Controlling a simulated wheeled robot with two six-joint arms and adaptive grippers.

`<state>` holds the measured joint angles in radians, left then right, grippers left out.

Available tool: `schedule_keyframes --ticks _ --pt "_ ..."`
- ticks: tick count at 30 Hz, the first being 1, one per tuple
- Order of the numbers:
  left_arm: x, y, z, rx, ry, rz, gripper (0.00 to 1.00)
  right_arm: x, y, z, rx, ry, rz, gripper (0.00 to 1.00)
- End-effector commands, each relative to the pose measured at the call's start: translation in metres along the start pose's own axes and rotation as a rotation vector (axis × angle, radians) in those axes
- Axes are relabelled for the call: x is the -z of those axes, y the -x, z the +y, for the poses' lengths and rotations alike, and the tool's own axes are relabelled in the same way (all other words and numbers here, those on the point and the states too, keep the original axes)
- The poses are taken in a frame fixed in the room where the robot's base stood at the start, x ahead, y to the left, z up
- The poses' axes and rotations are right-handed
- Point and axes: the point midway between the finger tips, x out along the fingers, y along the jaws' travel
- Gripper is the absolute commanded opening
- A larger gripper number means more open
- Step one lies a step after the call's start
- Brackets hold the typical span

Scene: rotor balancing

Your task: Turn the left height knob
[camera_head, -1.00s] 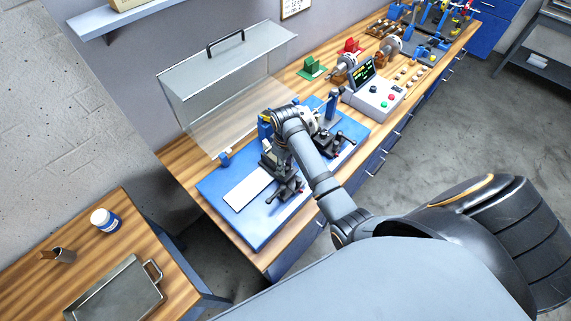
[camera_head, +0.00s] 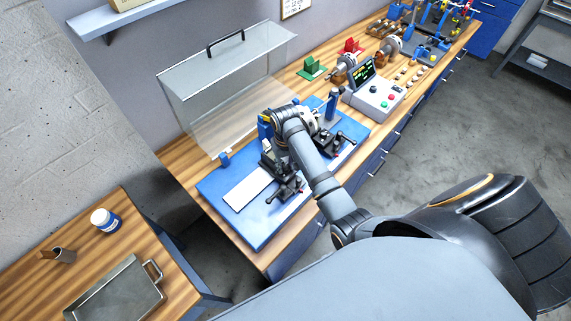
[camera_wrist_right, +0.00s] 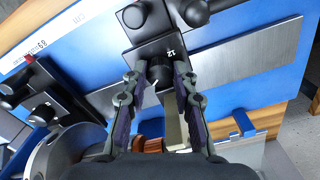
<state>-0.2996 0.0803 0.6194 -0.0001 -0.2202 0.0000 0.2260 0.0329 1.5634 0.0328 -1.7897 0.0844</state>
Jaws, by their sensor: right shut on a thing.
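My right gripper (camera_head: 276,158) reaches down over the left part of the blue balancing base (camera_head: 262,223). In the right wrist view its two fingers (camera_wrist_right: 161,70) are closed in on a dark round knob (camera_wrist_right: 153,73), which I take to be the left height knob. The knob sits below a black support block (camera_wrist_right: 146,46) marked 12. The fingers hide part of the knob, and its turn angle cannot be read. In the head view the arm and gripper cover the knob. My left gripper is in neither view.
A clear cover with a black handle (camera_head: 226,43) stands behind the base. A control box (camera_head: 374,97) with a lit screen is to the right. Black clamps (camera_head: 290,187) stand near the base's front. A side table (camera_head: 60,285) holds a tray, a cup and a jar.

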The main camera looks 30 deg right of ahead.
Motion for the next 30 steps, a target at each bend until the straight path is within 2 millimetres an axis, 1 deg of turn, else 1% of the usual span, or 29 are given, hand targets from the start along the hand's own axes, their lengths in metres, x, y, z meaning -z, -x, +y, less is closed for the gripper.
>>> schedule_keyframes --ticks 13,14,18,19,27,29,30 --pt "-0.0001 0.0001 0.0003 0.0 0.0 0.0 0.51 0.0006 0.0007 0.0001 0.0 -0.014 0.002 0.0" --pt "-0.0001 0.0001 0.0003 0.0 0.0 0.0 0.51 0.0006 0.0007 0.0001 0.0 -0.014 0.002 0.29" --pt "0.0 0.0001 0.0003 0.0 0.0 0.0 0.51 0.0005 0.0005 0.0001 0.0 -0.013 0.002 0.48" --pt "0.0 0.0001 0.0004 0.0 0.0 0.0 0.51 0.0004 0.0005 0.0001 0.0 -0.013 0.001 0.5" --pt "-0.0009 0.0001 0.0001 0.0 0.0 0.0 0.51 0.0003 0.0009 0.0001 0.0 -0.013 0.001 0.5" --pt "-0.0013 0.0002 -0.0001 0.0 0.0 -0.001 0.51 0.0006 0.0047 0.0 0.0 -0.013 0.002 0.5" --pt "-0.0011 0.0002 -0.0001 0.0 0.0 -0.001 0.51 0.0011 0.0097 0.0 0.0 -0.013 0.003 0.5"
